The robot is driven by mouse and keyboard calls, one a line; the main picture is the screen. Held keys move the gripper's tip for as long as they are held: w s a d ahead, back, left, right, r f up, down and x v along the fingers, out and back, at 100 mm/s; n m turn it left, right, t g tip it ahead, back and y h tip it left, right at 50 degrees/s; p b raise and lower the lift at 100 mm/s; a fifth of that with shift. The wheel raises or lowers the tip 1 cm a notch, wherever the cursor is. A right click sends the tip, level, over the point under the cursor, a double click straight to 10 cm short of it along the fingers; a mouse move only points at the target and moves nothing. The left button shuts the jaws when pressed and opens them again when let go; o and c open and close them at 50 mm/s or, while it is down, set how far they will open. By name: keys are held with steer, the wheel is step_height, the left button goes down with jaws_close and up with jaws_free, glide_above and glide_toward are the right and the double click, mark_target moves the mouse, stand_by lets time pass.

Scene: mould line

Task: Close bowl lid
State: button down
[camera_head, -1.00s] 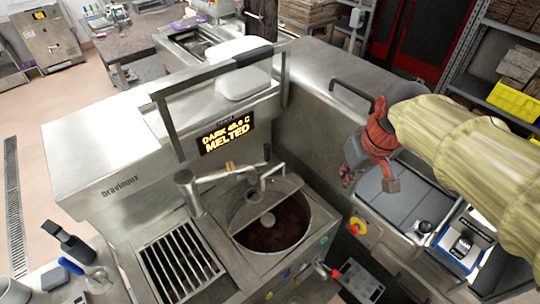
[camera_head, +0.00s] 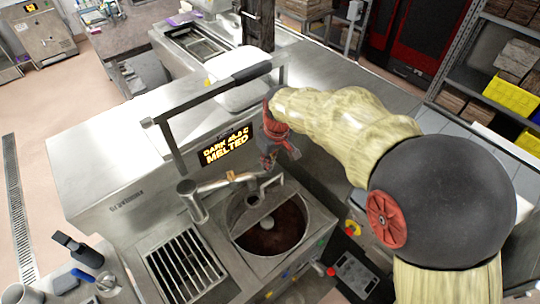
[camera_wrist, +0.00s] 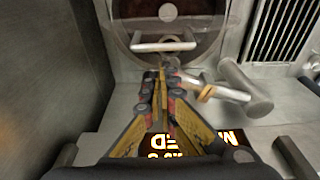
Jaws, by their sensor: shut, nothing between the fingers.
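The round bowl (camera_head: 304,232) is set in the steel machine, with dark melted chocolate showing in its open front part. A grey lid section (camera_head: 250,207) covers part of the bowl's back, and a bar handle (camera_head: 272,187) stands at the rear of the bowl. In the wrist view a pale bar handle (camera_wrist: 163,46) crosses in front of the bowl's dark inside (camera_wrist: 130,18). My gripper (camera_head: 267,166) is above and behind the bowl. Its fingers (camera_wrist: 160,75) are closed together and empty, close to the handle in the wrist view; contact cannot be told.
A steel spout (camera_head: 192,198) stands left of the bowl, also near my fingers in the wrist view (camera_wrist: 245,90). A lit display (camera_head: 226,146) and an overhead bar frame (camera_head: 210,88) are behind. A slotted grate (camera_head: 183,268) lies left. Controls (camera_head: 330,270) line the right.

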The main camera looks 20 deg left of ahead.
steer(key=f, duration=0.4)
steer(key=shift+w+a, duration=0.2)
steer(key=shift+a, duration=0.15)
steer(key=shift+d, duration=0.15)
